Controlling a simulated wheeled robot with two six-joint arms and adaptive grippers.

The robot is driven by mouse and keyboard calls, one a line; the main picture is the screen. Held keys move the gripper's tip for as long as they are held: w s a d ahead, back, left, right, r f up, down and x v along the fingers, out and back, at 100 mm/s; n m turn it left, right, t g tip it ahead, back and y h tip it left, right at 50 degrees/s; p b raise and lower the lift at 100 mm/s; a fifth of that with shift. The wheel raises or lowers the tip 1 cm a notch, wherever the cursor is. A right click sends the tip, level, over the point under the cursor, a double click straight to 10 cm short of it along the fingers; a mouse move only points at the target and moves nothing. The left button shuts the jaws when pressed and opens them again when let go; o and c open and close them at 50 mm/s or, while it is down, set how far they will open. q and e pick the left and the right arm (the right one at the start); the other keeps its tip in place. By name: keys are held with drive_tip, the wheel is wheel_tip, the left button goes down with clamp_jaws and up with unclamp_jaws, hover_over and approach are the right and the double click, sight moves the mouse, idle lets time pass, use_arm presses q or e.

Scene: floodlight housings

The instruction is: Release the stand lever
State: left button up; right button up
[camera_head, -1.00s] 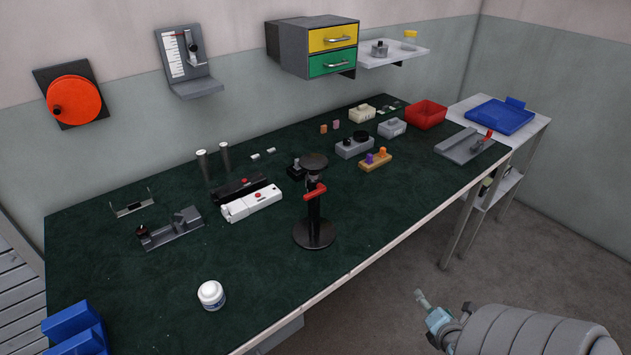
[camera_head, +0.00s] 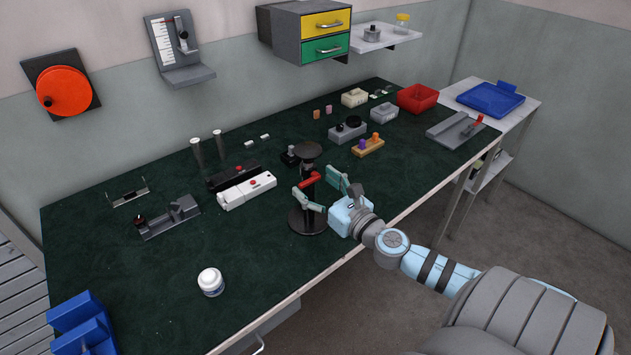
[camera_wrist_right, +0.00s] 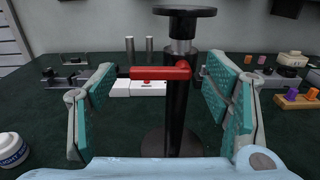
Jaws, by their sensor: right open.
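The black stand (camera_head: 308,205) rises from a round base on the green bench top and carries a round black plate on top. Its red lever (camera_head: 310,180) sticks out sideways from the upper post; in the right wrist view the red lever (camera_wrist_right: 160,73) points left, about level. My right gripper (camera_head: 317,197) is open at the stand, with one finger on each side of the post. In the right wrist view, the lever and post stand between the teal finger pads (camera_wrist_right: 165,95), with gaps visible on both sides. My left gripper is not in view.
A white jar (camera_head: 211,282) stands at the front left. An orange block with pegs (camera_head: 368,147) and a red bin (camera_head: 417,98) are to the right. The bench's front middle is clear.

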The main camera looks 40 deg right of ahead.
drive_tip(key=shift+w, duration=0.3)
drive_tip(key=shift+c, duration=0.2)
drive_tip(key=c, duration=1.1)
